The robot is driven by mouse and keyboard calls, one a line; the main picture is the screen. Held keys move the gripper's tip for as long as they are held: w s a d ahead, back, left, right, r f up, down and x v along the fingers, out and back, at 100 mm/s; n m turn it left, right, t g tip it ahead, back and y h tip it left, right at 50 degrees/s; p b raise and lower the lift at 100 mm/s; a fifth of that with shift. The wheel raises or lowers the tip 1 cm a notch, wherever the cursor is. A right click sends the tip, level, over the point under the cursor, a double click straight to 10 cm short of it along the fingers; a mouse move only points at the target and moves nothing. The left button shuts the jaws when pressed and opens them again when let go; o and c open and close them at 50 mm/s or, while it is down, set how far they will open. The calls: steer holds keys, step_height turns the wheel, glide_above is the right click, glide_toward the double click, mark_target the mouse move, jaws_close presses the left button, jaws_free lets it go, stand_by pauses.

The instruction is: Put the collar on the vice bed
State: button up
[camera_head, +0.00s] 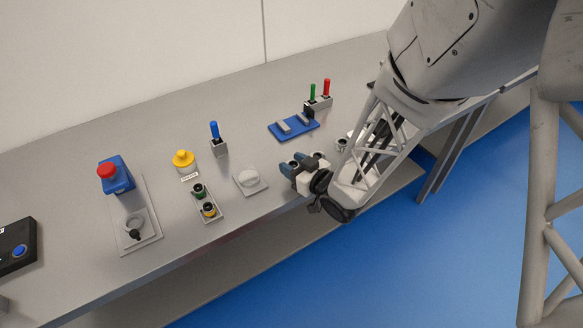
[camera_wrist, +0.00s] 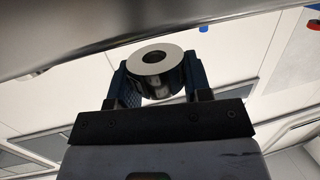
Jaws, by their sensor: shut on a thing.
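The collar (camera_wrist: 172,62) is a short metal ring with a pale flat face and a round hole, held between the two blue fingers of my gripper (camera_wrist: 155,82) in the wrist view. In the head view my gripper (camera_head: 303,163) is in front of the vice, above or near the bench's front edge; its exact height is hard to tell. The collar is hard to make out there. The vice bed (camera_head: 285,132) is a blue plate with grey jaw blocks, farther back on the bench and apart from my gripper.
A white dome on a square plate (camera_head: 250,181) stands left of my gripper. A small metal cylinder (camera_head: 341,145) lies close to my arm. A block with green and red pegs (camera_head: 318,104) stands behind the vice. The bench between dome and vice is clear.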

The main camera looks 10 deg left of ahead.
steer(key=shift+w+a+f, duration=0.1)
steer(key=shift+w+a, duration=0.25)
steer(key=shift+w, duration=0.15)
steer(key=shift+w+a+f, duration=0.15)
steer(key=shift+w+f, duration=0.05)
steer(key=shift+w, duration=0.05)
steer(key=shift+f, duration=1.35)
steer(key=shift+f, duration=0.15)
steer(key=o, duration=1.1)
steer(key=shift+o, duration=0.2)
steer(key=shift+v, duration=3.95)
